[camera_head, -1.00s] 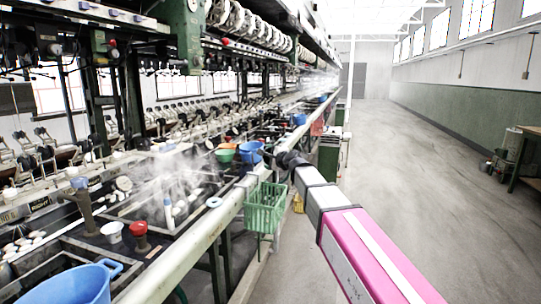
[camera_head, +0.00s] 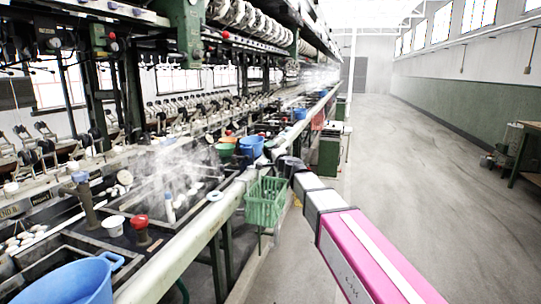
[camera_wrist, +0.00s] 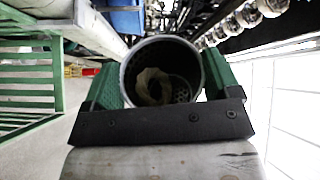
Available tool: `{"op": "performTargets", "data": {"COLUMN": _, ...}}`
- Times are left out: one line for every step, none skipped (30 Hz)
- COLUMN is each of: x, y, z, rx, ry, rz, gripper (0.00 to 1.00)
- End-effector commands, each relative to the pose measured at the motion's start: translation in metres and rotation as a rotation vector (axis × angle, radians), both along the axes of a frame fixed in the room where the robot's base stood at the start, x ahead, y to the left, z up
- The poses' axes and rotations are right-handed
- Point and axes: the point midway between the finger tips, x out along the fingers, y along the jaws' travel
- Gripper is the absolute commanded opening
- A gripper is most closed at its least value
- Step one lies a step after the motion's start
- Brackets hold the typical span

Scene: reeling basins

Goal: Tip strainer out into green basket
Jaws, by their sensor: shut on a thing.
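My gripper (camera_wrist: 160,65) has green fingers on both sides of a round metal strainer (camera_wrist: 126,75) and is shut on it. In the wrist view I look into the strainer's open mouth. A pale lump (camera_wrist: 152,86) lies inside, and holes show in the bottom. The green basket (camera_head: 266,203) hangs at the front rail in the head view, just below and left of my wrist. Its slatted side also shows at the left of the wrist view (camera_wrist: 30,62), apart from the strainer. In the head view the fingers are too small to make out.
The long pale front rail (camera_head: 190,240) runs beside the basins. A blue tub (camera_head: 251,147) and a green bowl (camera_head: 225,150) stand behind my wrist. A large blue basin (camera_head: 65,285) is at the near left.

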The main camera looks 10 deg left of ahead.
Motion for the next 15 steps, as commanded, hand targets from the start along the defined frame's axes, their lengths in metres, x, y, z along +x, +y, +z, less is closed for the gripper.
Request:
{"op": "performTargets", "data": {"x": 0.0, "y": -0.0001, "z": -0.0006, "rx": -0.008, "ry": -0.019, "rz": 0.0, "gripper": 0.41}}
{"op": "performTargets", "data": {"x": 0.0, "y": -0.0001, "z": -0.0009, "rx": -0.014, "ry": -0.033, "rz": -0.001, "gripper": 0.41}}
{"op": "performTargets", "data": {"x": 0.0, "y": 0.0001, "z": -0.0012, "rx": -0.022, "ry": -0.05, "rz": 0.0, "gripper": 0.41}}
{"op": "performTargets", "data": {"x": 0.0, "y": 0.0001, "z": -0.0015, "rx": -0.028, "ry": -0.063, "rz": 0.001, "gripper": 0.41}}
{"op": "performTargets", "data": {"x": 0.0, "y": 0.0, "z": -0.0017, "rx": -0.034, "ry": -0.076, "rz": 0.0, "gripper": 0.41}}
{"op": "performTargets", "data": {"x": 0.0, "y": 0.0, "z": -0.0022, "rx": -0.042, "ry": -0.094, "rz": 0.0, "gripper": 0.41}}
{"op": "performTargets", "data": {"x": 0.0, "y": -0.0001, "z": -0.0025, "rx": -0.049, "ry": -0.107, "rz": -0.001, "gripper": 0.41}}
{"op": "performTargets", "data": {"x": 0.0, "y": -0.0002, "z": -0.0028, "rx": -0.053, "ry": -0.12, "rz": -0.001, "gripper": 0.41}}
{"op": "performTargets", "data": {"x": 0.0001, "y": 0.0, "z": -0.0029, "rx": -0.063, "ry": -0.14, "rz": -0.001, "gripper": 0.41}}
{"op": "performTargets", "data": {"x": 0.0001, "y": 0.0001, "z": -0.003, "rx": -0.072, "ry": -0.156, "rz": 0.001, "gripper": 0.41}}
{"op": "performTargets", "data": {"x": 0.0001, "y": 0.0001, "z": -0.003, "rx": -0.077, "ry": -0.171, "rz": 0.0, "gripper": 0.41}}
{"op": "performTargets", "data": {"x": 0.0, "y": 0.0001, "z": -0.0031, "rx": -0.086, "ry": -0.191, "rz": 0.0, "gripper": 0.41}}
{"op": "performTargets", "data": {"x": 0.0002, "y": 0.0, "z": -0.0032, "rx": -0.094, "ry": -0.207, "rz": 0.0, "gripper": 0.41}}
{"op": "performTargets", "data": {"x": 0.0002, "y": -0.0001, "z": -0.0031, "rx": -0.1, "ry": -0.223, "rz": -0.001, "gripper": 0.41}}
{"op": "performTargets", "data": {"x": 0.0004, "y": 0.0, "z": -0.0032, "rx": -0.112, "ry": -0.246, "rz": 0.0, "gripper": 0.41}}
